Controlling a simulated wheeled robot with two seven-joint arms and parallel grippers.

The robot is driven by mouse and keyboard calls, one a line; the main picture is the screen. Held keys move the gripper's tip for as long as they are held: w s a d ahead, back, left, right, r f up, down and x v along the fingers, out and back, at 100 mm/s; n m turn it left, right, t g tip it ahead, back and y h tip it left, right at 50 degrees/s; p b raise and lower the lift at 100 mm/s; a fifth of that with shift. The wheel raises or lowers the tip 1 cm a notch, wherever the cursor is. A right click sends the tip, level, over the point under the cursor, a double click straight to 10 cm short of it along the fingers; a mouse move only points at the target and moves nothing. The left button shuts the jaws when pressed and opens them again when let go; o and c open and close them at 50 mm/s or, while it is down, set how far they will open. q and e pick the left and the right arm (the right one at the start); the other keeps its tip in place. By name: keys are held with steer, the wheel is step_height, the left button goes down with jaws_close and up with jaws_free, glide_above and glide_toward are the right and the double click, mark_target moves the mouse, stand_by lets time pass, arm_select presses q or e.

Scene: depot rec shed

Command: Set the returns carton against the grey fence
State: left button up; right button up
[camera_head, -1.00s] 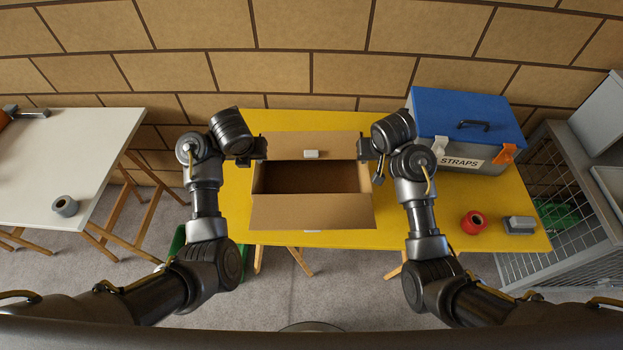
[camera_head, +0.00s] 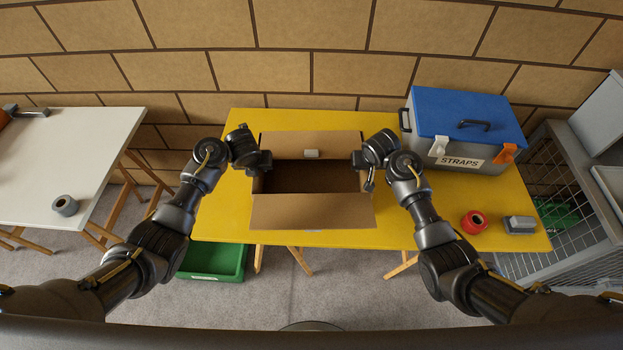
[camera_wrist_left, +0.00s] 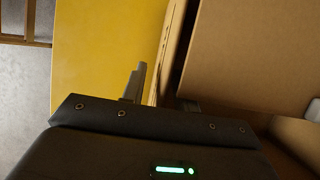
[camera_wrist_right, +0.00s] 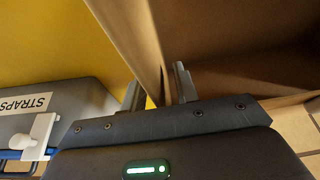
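The returns carton (camera_head: 312,211) is an open brown box on the yellow table, its front and back flaps spread and its inside empty where visible. My left gripper (camera_head: 262,161) is at its left wall. In the left wrist view, the gripper's fingers (camera_wrist_left: 163,92) stand apart on either side of that wall. My right gripper (camera_head: 360,160) is at the right wall. In the right wrist view its fingers (camera_wrist_right: 157,88) straddle the wall, with a gap showing. I cannot make out a distinct grey fence.
A grey case with a blue lid, labelled STRAPS (camera_head: 465,125), stands close right of the carton on the yellow table (camera_head: 405,215). Red tape (camera_head: 474,222) and a grey block (camera_head: 519,225) lie in front. A wire cage (camera_head: 565,200) stands right, a green bin (camera_head: 215,258) below left.

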arm_select(q)
jaws_close()
arm_select(e)
jaws_close()
arm_select(q)
steer(key=shift+r, duration=0.1)
arm_select(e)
steer(key=shift+r, duration=0.1)
